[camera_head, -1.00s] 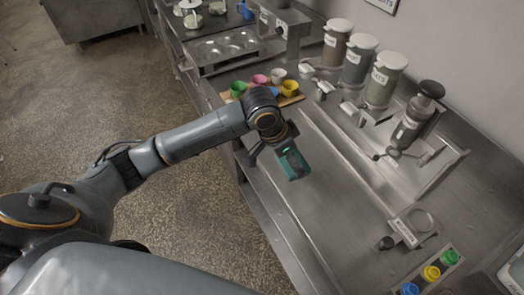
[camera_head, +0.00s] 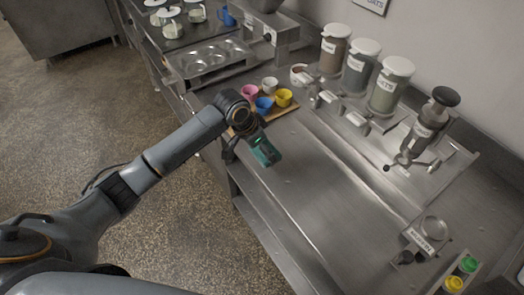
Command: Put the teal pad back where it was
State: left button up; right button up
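The teal pad (camera_head: 267,155) is a small dark teal block with a bright green patch at its upper end. It hangs tilted at the end of my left gripper (camera_head: 256,143), which appears shut on it; the fingers are partly hidden by the wrist. The pad shows over the front part of the steel counter (camera_head: 335,195), near its front edge. I cannot tell how high above the surface it is. My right gripper is not in view.
Pink (camera_head: 249,92), blue (camera_head: 264,105), white and yellow (camera_head: 283,97) cups stand on a wooden board behind my wrist. Labelled canisters (camera_head: 387,85) line the back. A small scale (camera_head: 428,232) and yellow and green pots are at right. The middle counter is clear.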

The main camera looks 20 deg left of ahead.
aim_at(263, 155)
pick_arm(q)
jog(key=shift+w+a+f, duration=0.1)
jog(key=shift+w+f, duration=0.35)
jog(key=shift+f, duration=0.1)
jog(key=f+p, duration=0.1)
jog(key=f, duration=0.1)
jog(key=shift+w+a+f+p, duration=0.15)
jog(key=shift+w+f+p, duration=0.05)
jog(key=shift+f+p, duration=0.2)
jog(key=shift+f, duration=0.45)
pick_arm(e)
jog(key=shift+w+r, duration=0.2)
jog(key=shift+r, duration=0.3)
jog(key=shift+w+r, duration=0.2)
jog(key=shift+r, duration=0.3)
pick_arm(q)
jog(key=shift+f, duration=0.15)
jog(key=o, duration=0.9)
jog(key=shift+c, duration=0.2)
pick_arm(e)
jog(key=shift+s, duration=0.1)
